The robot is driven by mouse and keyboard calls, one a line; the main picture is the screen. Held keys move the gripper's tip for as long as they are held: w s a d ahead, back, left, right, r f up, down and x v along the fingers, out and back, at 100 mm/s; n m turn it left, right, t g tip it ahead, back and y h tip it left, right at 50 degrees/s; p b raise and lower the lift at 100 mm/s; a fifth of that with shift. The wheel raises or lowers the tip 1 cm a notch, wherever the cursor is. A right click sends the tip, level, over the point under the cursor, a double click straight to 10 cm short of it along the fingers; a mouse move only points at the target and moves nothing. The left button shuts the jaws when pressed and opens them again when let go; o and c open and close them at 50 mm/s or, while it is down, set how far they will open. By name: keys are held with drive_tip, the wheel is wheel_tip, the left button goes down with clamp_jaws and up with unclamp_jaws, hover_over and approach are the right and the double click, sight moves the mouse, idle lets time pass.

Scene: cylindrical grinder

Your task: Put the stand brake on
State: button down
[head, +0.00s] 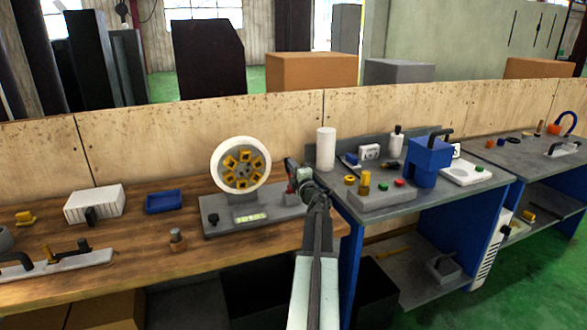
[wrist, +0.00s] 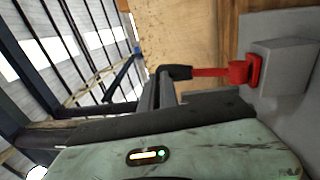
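The stand (head: 225,217) is a grey base on the wooden bench, bearing a white wheel (head: 241,165) with yellow blocks on its face. A red brake lever (head: 291,187) is at the stand's right end. In the wrist view the red lever (wrist: 222,72) runs from a red hub on a grey block to a black grip (wrist: 178,72). My gripper (head: 304,174) is right at the lever in the head view. In the wrist view my gripper's fingers (wrist: 167,82) overlap the black grip's end. I cannot tell whether they touch it or how far apart they are.
A grey bench (head: 405,197) with a white cylinder (head: 326,148) and a blue device (head: 430,162) stands to the right. A blue tray (head: 164,202) and a white box (head: 94,204) lie left on the wooden bench. A wooden panel (head: 150,150) closes the back.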

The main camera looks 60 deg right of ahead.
drive_tip(key=shift+w, duration=0.1)
idle(0.3)
drive_tip(key=s+a+r+p, duration=0.4)
drive_tip(key=s+a, duration=0.3)
drive_tip(key=s, duration=0.3)
drive_tip(key=shift+s+a+r+p, duration=0.4)
drive_tip(key=shift+p, duration=0.1)
